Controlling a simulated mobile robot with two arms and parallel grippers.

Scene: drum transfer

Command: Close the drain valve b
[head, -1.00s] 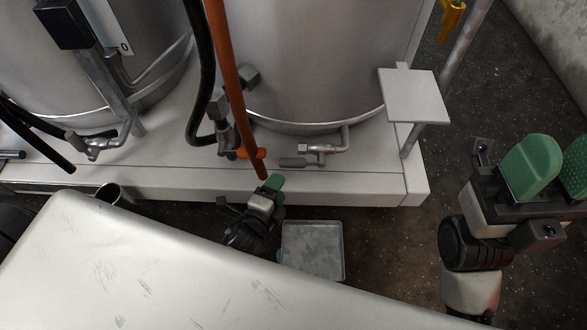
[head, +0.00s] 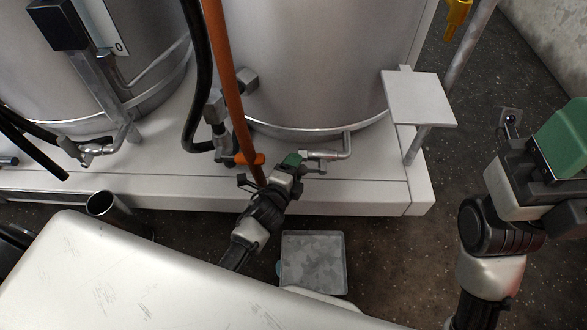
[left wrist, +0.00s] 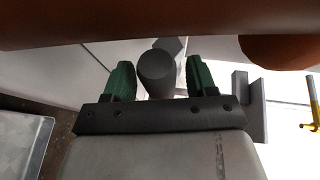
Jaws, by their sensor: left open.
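The drain valve (head: 322,155) sits on a short metal pipe at the foot of the right drum. Its lever handle is mostly hidden by my left gripper (head: 293,159) in the head view. In the left wrist view the dark grey round end of the handle (left wrist: 157,72) is between the two green fingers of my left gripper (left wrist: 159,80). The fingers are open, with a gap on each side of the handle. My right gripper (head: 560,140) is at the right edge, away from the drums, partly cut off; its jaw opening is not clear.
An orange pipe (head: 222,75) and a black hose (head: 197,85) run down close to my left gripper. The orange pipe crosses the top of the left wrist view. A square plate on a post (head: 418,97) stands right of the valve. A grey tray (head: 313,262) lies below the ledge.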

